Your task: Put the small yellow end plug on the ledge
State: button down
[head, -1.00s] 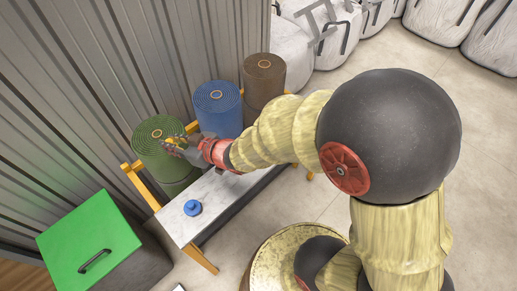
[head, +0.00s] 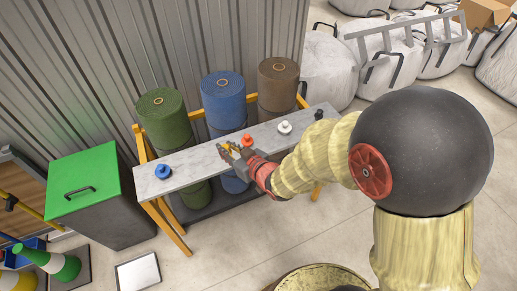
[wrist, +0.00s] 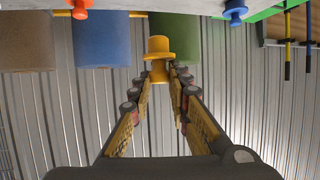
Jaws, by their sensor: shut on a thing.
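The small yellow end plug (wrist: 158,57) is between the fingertips of my gripper (wrist: 159,80) in the wrist view, and the gripper is shut on it. In the head view my gripper (head: 229,149) is at the front of the ledge (head: 198,158), near its middle. There the plug is hard to tell from the yellow fingers. The ledge is a long pale grey board on yellow legs. I cannot tell the exact height of the plug over it.
A blue plug (head: 163,171), a red plug (head: 247,140), a white plug (head: 285,127) and a black plug (head: 319,114) stand on the ledge. Green (head: 164,119), blue (head: 223,103) and brown (head: 278,87) rolls stand behind. A green-lidded bin (head: 84,184) is left. Ledge between blue and red plugs looks clear.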

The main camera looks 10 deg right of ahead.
jog(key=w+d+f+b, duration=0.1)
jog(key=w+f, duration=0.2)
jog(key=w, duration=0.1)
jog(key=w+f+b, duration=0.2)
jog(key=w+f, duration=0.1)
jog(key=w, duration=0.2)
jog(key=w+d+f+b, duration=0.1)
jog(key=w+f, duration=0.2)
jog(key=w, duration=0.1)
jog(key=shift+w+d+f, duration=0.2)
jog(key=shift+d, duration=0.1)
jog(key=shift+w+f+b, duration=0.2)
jog(key=shift+f+b, duration=0.05)
jog(key=shift+b, duration=0.1)
jog(key=shift+f+b, duration=0.8)
jog(key=shift+f, duration=0.7)
jog(key=shift+f, duration=0.15)
jog(key=c, duration=1.7)
grip_release()
jog(key=shift+c, duration=0.2)
jog(key=shift+o, duration=0.3)
